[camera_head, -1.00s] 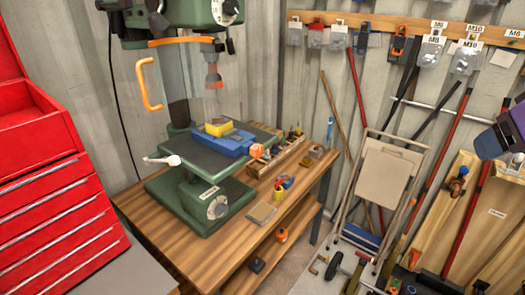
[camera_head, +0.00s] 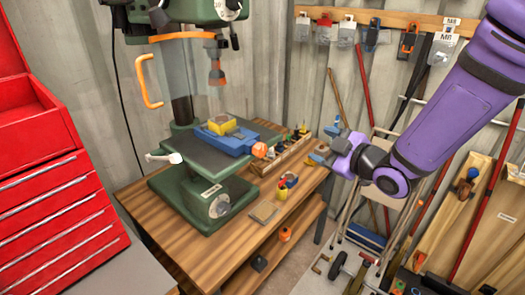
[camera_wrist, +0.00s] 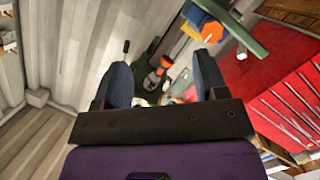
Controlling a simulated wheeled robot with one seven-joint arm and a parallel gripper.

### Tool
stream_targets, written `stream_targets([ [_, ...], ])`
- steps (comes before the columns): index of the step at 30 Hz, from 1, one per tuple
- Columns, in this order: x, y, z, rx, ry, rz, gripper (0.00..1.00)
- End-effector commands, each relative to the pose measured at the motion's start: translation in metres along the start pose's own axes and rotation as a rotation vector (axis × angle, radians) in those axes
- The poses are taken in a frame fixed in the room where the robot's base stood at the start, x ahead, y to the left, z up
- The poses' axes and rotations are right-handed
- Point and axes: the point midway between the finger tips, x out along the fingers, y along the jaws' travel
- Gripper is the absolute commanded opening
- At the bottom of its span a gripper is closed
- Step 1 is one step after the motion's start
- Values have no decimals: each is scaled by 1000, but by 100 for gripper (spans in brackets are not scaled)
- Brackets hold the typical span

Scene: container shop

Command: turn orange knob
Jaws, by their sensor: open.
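The orange knob (camera_head: 259,150) is a rounded handle on the near right end of a blue vise (camera_head: 232,142), which lies on the green drill press table. In the wrist view, the orange knob (camera_wrist: 213,32) shows just beyond the tip of the right finger, with blue and yellow parts beside it. My gripper (camera_head: 325,144) is to the right of the knob with a clear gap, at about the same height in the picture. In the wrist view my gripper (camera_wrist: 163,68) has its two fingers wide apart with nothing held between them.
The green drill press (camera_head: 183,110) has an orange-framed clear guard and a white-tipped lever. A wooden tool rack (camera_head: 284,156) and small items are on the wooden bench (camera_head: 170,228). A red tool cabinet (camera_head: 50,190) stands left. A folded step stool and wall-hung tools are at right.

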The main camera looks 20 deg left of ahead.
Motion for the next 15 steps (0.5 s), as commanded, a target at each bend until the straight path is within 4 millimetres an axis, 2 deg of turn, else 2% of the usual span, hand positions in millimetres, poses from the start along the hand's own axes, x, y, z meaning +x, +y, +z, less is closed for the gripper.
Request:
stream_targets([
  [1, 9, -19, -1, -13, 51, -20, 66],
  [6, 24, -58, -10, -47, 202, -45, 66],
  [10, 28, -73, -14, -55, 261, -52, 66],
  [15, 37, -78, -19, -59, 283, -52, 66],
])
